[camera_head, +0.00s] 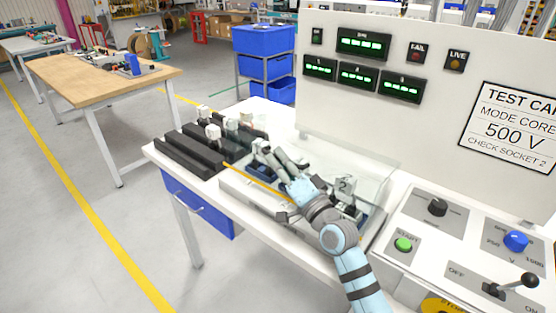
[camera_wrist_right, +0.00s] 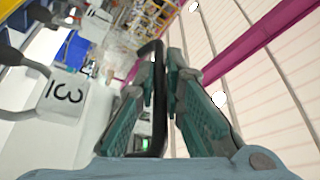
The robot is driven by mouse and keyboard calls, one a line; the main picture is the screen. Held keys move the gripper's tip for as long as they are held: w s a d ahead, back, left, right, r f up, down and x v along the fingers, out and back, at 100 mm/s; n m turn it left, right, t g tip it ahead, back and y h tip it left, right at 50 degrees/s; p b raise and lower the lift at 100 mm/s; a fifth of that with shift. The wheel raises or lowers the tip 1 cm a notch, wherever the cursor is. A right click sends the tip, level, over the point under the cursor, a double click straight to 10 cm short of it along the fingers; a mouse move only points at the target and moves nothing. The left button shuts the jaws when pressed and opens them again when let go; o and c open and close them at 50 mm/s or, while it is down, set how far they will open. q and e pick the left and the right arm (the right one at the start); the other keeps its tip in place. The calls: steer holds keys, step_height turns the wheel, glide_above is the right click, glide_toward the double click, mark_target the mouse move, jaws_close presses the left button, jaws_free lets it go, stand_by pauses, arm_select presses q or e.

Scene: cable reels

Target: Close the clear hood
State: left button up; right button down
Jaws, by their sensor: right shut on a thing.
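The clear hood (camera_head: 368,152) shows as a faint see-through panel over the test bay in front of the white panel; how far it is tilted is hard to tell. A dark bar, which looks like the hood's handle (camera_wrist_right: 158,92), stands between the fingers of my right gripper (camera_wrist_right: 163,65) in the right wrist view. My right gripper (camera_head: 280,160) is shut on this handle above the bay. The handle is hard to make out in the head view. My left gripper is not in view.
Dark rails with white-topped plugs (camera_head: 212,133) lie left of the bay. The control desk (camera_head: 430,215) with a green START button (camera_head: 404,244) is at the right. Blue bins (camera_head: 264,42) stand behind.

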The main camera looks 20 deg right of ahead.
stand_by(0.3)
steer(key=c, duration=2.1)
jaws_free()
steer(key=shift+o, duration=0.7)
steer(key=shift+w+a+f, duration=0.1)
steer(key=shift+w+a, duration=0.05)
steer(key=v, duration=1.1)
steer(key=shift+s, duration=0.4)
steer(key=shift+s+f, duration=0.1)
